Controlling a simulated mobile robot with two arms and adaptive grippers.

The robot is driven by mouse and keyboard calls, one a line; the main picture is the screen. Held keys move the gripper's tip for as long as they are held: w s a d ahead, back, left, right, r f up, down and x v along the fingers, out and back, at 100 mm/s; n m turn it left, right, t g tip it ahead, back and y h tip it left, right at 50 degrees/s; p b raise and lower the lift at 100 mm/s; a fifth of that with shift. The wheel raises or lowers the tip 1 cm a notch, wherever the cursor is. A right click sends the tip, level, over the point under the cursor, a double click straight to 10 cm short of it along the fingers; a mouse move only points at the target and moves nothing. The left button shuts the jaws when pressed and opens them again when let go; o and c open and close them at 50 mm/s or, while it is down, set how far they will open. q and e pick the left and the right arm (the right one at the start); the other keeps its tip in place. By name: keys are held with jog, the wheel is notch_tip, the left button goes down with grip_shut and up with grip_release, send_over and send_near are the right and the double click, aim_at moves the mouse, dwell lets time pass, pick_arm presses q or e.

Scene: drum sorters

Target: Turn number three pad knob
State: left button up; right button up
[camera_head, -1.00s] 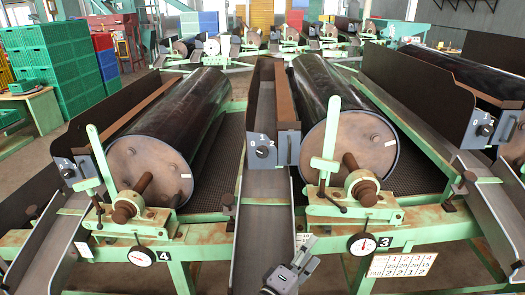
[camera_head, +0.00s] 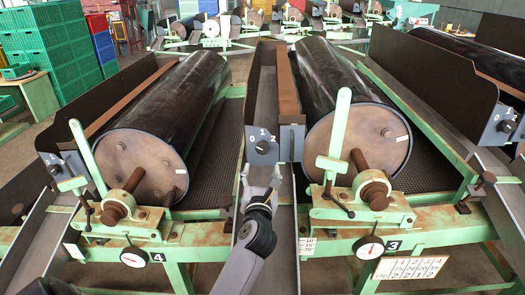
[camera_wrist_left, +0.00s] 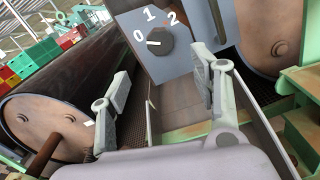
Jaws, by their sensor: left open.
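A dark round knob (camera_head: 262,147) sits on a grey-blue pad (camera_head: 264,145) marked 0, 1, 2, just left of the drum (camera_head: 355,140) whose frame carries the number 3 plate (camera_head: 393,245). In the left wrist view the knob (camera_wrist_left: 160,42) shows a white mark on its left side, toward the 0. My left gripper (camera_head: 261,178) is open and empty, a little below and in front of the pad. Its two fingers (camera_wrist_left: 163,78) stand apart in the left wrist view, below and to either side of the knob, not touching it. My right gripper is out of view.
Another drum (camera_head: 145,150) lies left, behind the number 4 plate (camera_head: 155,257). A green lever (camera_head: 338,135) stands upright right of the pad. A metal chute (camera_head: 265,105) runs between the drums. Another knob (camera_head: 507,126) sits at the right edge.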

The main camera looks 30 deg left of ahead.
aim_at(263, 150)
pick_arm(q)
jog(key=x, duration=1)
jog(key=shift+w+a, duration=0.2)
jog(key=shift+w, duration=0.3)
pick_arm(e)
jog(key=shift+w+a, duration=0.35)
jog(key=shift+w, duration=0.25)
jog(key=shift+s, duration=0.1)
pick_arm(q)
jog(key=c, duration=1.1)
jog(key=shift+c, duration=0.2)
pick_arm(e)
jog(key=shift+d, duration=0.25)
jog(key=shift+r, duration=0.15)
